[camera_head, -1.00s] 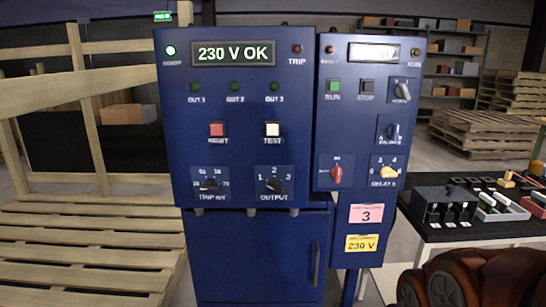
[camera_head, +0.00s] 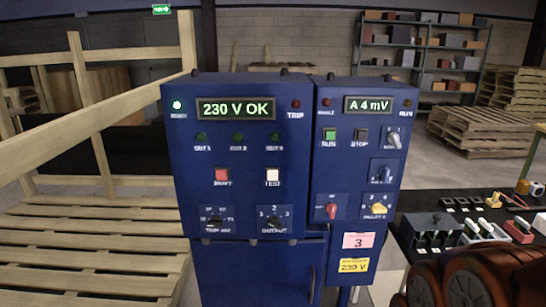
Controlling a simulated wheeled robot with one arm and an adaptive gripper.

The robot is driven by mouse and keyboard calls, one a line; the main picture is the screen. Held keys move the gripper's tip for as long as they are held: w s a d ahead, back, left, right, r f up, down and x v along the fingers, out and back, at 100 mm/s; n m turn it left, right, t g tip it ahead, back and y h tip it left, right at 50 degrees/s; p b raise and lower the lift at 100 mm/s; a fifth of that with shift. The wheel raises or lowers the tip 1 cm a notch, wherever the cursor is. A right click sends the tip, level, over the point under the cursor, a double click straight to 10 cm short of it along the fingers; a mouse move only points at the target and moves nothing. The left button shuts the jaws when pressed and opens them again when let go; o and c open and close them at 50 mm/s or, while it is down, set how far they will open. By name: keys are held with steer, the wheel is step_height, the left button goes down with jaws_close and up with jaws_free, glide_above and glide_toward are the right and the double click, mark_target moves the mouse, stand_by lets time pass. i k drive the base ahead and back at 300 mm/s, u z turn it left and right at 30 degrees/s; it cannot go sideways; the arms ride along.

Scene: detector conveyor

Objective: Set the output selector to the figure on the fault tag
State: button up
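The output selector (camera_head: 275,221) is a black rotary knob low on the front of the left blue cabinet (camera_head: 240,150). Marks 1, 2 and 3 surround it; which one its pointer faces is too small to tell surely. A pink tag (camera_head: 358,241) bearing the figure 3 is on the lower part of the right blue box (camera_head: 340,190). Its small heading is unreadable. A yellow tag (camera_head: 353,265) reading 230 V is below it.
The left display (camera_head: 236,108) reads 230 V OK and the right display (camera_head: 368,105) reads A 4 mV. Other knobs and buttons surround the selector. A wooden pallet (camera_head: 90,260) lies at left. A dark table (camera_head: 440,205) with switch units stands at right.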

mark_target(273, 221)
steer(key=u, duration=3.8)
steer(key=k, duration=0.9)
steer(key=z, duration=0.9)
